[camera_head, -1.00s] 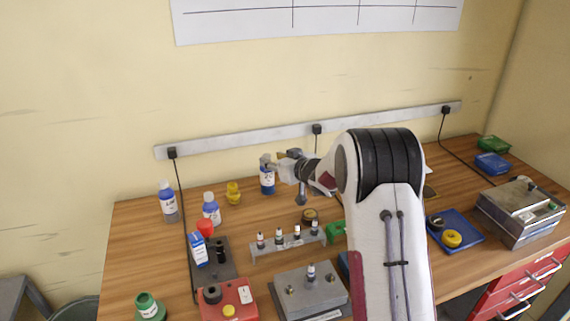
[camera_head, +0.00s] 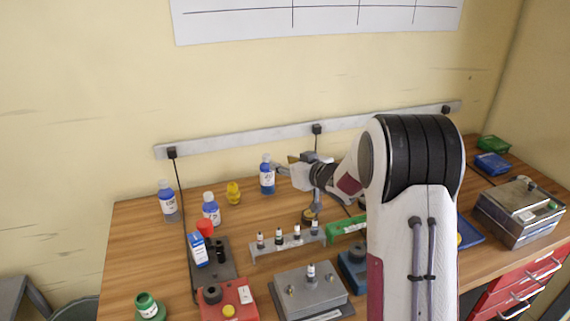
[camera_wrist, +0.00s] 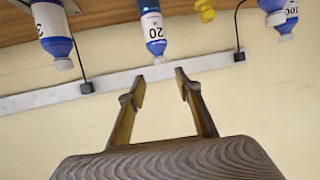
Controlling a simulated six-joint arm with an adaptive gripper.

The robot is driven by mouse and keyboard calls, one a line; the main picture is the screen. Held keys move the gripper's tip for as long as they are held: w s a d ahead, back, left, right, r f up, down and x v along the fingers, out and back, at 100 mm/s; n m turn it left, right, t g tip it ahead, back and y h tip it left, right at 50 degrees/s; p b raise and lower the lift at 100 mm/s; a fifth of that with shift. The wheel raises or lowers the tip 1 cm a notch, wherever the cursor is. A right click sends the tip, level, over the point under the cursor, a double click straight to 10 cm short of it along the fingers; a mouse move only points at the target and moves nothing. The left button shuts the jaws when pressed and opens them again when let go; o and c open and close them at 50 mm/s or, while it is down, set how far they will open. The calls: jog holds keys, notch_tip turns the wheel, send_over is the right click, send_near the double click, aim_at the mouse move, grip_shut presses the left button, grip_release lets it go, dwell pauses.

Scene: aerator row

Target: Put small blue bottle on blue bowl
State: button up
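A small blue bottle (camera_head: 267,178) with a white label stands upright at the back of the table. In the wrist view this bottle (camera_wrist: 152,25), marked 20, appears upside down just beyond my fingertips. My gripper (camera_head: 281,169) is beside it on the right, apart from it. In the wrist view my gripper (camera_wrist: 159,73) is open, with nothing between the fingers. A blue open container (camera_head: 492,163), possibly the blue bowl, sits at the far right back. A flat blue tray (camera_head: 471,232) is partly hidden by my arm.
A vial rack (camera_head: 288,243), a grey plate device (camera_head: 312,293) and a red box (camera_head: 228,300) occupy the front. A metal box (camera_head: 519,210) stands at right.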

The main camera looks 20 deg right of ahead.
jog(key=shift+r, duration=0.15)
dwell(0.4)
jog(key=s+r+m+g+h, duration=0.1)
jog(key=s+r+h, duration=0.2)
jog(key=s+r, duration=0.45)
jog(key=s+r+m+g+h, duration=0.2)
jog(key=s+r+h, duration=0.15)
jog(key=s, duration=0.75)
jog(key=s+a+f+g+y, duration=0.1)
jog(key=s+a, duration=0.2)
jog(key=s, duration=0.7)
jog(key=s+a+f+g+y, duration=0.1)
jog(key=s+a+f+g, duration=0.1)
jog(key=s, duration=0.8)
jog(key=s+a+f+g+y, duration=0.1)
jog(key=s+a, duration=0.3)
jog(key=s, duration=0.6)
jog(key=shift+s+a+f+g, duration=0.3)
jog(key=shift+s+f+g, duration=0.15)
jog(key=shift+f, duration=0.25)
